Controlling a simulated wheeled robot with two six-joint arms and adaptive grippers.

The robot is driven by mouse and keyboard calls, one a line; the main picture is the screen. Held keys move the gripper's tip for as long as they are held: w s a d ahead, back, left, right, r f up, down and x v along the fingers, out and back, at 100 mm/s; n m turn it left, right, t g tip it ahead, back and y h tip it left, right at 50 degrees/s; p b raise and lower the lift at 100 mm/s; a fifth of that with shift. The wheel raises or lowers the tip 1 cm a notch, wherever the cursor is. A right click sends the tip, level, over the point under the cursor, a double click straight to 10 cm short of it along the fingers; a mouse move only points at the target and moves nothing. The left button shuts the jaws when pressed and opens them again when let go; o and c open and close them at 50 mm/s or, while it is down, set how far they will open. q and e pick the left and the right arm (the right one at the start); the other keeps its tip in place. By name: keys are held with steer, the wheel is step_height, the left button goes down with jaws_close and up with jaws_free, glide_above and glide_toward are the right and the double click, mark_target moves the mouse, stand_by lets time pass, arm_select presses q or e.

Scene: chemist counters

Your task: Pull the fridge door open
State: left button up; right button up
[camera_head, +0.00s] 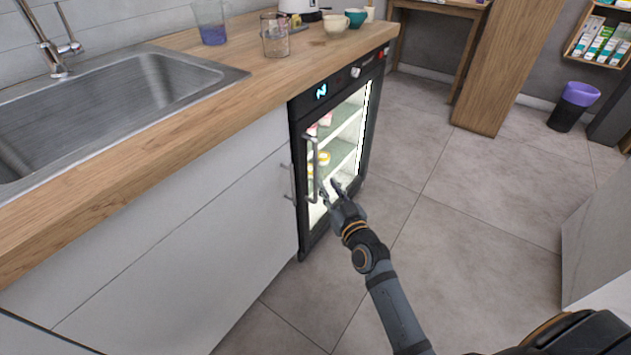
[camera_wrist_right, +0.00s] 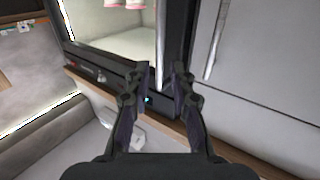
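The fridge (camera_head: 296,140) is a small black under-counter unit with a lit glass door, and the door looks shut. Its vertical bar handle (camera_head: 313,165) is on the door's left side. My right gripper (camera_head: 328,190) is open, in front of the door by the handle's lower part. In the right wrist view the handle (camera_wrist_right: 160,35) lines up with the gap between the two spread fingers (camera_wrist_right: 162,78). I cannot tell if the bar is within the fingers' reach; no contact shows. My left gripper is not in view.
A white cabinet (camera_head: 190,240) with its own bar handle adjoins the fridge on the left. Above runs a wooden counter (camera_head: 270,75) with a sink (camera_head: 110,110), glasses and cups. The grey floor (camera_head: 470,220) to the right is clear. A bin (camera_head: 572,107) stands far right.

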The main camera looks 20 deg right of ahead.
mark_target(316, 166)
steer(key=w, duration=1)
steer(key=shift+w+a+b, duration=0.25)
steer(key=shift+a+b, duration=0.05)
steer(key=shift+a, duration=0.1)
steer(key=shift+r, duration=0.1)
steer(key=shift+c, duration=0.3)
jaws_close()
